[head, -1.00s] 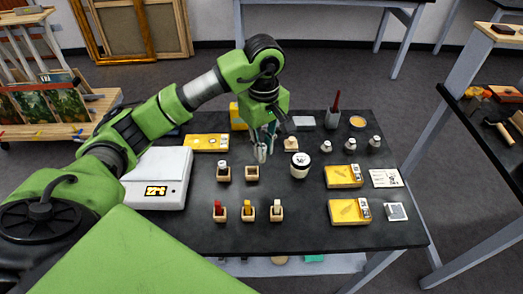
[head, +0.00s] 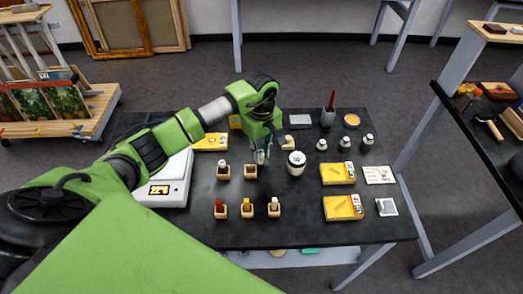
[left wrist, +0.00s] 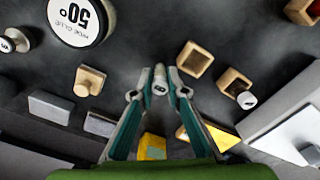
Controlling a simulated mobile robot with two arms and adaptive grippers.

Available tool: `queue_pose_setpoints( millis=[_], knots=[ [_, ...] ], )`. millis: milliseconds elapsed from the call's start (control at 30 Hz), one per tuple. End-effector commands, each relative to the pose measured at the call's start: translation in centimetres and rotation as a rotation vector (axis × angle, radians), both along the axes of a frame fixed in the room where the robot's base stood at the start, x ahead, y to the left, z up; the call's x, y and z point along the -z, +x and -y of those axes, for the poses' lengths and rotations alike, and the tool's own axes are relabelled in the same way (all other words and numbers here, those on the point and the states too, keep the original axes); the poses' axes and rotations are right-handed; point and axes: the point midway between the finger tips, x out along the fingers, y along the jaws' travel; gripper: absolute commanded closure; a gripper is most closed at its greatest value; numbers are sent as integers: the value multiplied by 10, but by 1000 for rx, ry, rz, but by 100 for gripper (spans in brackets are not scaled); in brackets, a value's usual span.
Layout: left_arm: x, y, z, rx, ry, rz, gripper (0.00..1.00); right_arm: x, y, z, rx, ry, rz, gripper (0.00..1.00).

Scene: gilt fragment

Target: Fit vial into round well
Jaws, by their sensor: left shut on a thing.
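My left gripper (head: 262,156) is shut on a small vial (left wrist: 160,76), which shows end-on between the fingertips in the left wrist view. An empty wooden block (head: 250,172) with an open well stands on the black table, just in front of the fingertips in the head view. It also shows right of the vial in the left wrist view (left wrist: 204,50). I see the vial apart from this block. The well's exact shape is hard to tell. Left of it, another wooden block (head: 223,175) holds a white-capped vial. My right gripper is out of view.
A white jar (head: 297,163) with a black rim stands right of the gripper, near a small wooden knobbed block (left wrist: 89,81). Blocks with red (head: 220,204), yellow and white items stand in front. Yellow boxes (head: 338,173) lie right; a white device (head: 165,192) sits left.

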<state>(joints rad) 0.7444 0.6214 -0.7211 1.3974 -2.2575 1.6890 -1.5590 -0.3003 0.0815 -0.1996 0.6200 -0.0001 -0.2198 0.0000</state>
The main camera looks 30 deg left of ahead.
Motion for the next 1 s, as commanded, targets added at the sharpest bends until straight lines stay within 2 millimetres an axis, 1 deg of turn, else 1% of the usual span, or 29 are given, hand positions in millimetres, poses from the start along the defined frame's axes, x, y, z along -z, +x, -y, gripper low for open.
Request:
queue_pose_setpoints(
  millis=[200, 233, 267, 300, 600, 733, 767, 867, 1000],
  knots=[
    [5, 0, 0, 0, 0, 0, 100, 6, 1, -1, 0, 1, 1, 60],
    [3, 0, 0, 0, 0, 0, 81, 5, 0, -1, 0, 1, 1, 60],
    [3, 0, 0, 0, 0, 0, 73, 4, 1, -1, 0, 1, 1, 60],
    [3, 0, 0, 0, 0, 0, 69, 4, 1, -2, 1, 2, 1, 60],
    [2, 0, 0, 0, 0, 0, 69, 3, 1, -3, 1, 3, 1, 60],
    [-3, 0, 0, 0, -1, 0, 69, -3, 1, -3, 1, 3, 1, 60],
    [-5, 1, 0, 0, 0, 3, 69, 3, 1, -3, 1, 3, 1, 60],
    [-21, 2, -1, 1, 1, 7, 69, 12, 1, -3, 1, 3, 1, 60],
    [-52, 2, -1, 1, 1, 7, 69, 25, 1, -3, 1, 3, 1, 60]
  ],
)
